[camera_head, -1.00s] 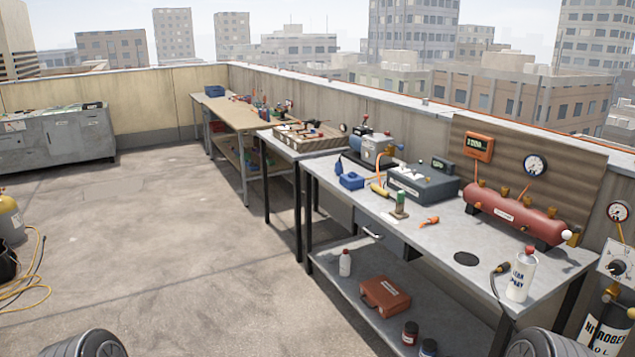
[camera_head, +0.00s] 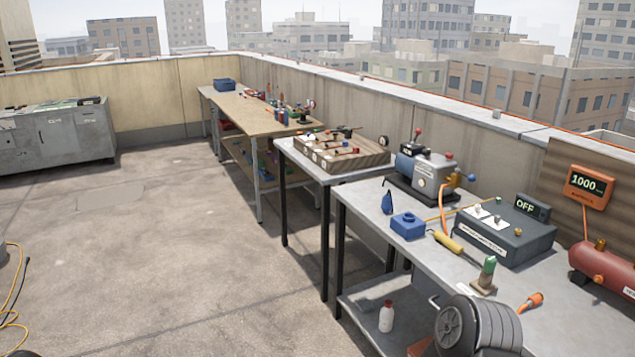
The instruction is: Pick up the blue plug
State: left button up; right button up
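Two small blue things stand on the near grey workbench (camera_head: 395,274), and I cannot tell for sure which is the blue plug. One is a pointed blue piece (camera_head: 387,203) standing upright near the bench's far left corner. The other is a squat blue block (camera_head: 408,225) with a hole or recess in its top, just in front of it. Both stand free, with nothing gripping them.
Behind the blue pieces is a pump (camera_head: 428,172). To their right are a yellow-handled tool (camera_head: 449,241), a dark box (camera_head: 504,233) reading OFF, a green-topped piece (camera_head: 487,272) and a red tank (camera_head: 606,268). A wooden tray (camera_head: 335,154) is on the middle table.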

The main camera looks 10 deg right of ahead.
aim_at(386, 205)
jog(key=i+j+z, duration=0.1)
jog(key=i+z, duration=0.35)
jog(key=i+j+z, duration=0.4)
jog(key=i, duration=0.15)
jog(key=i+j+z, duration=0.2)
jog(key=z, duration=0.2)
jog(key=i+j+z, duration=0.4)
jog(key=j+z, duration=0.2)
jog(key=z, duration=0.25)
jog(key=i+j+z, duration=0.2)
jog(key=j+z, duration=0.2)
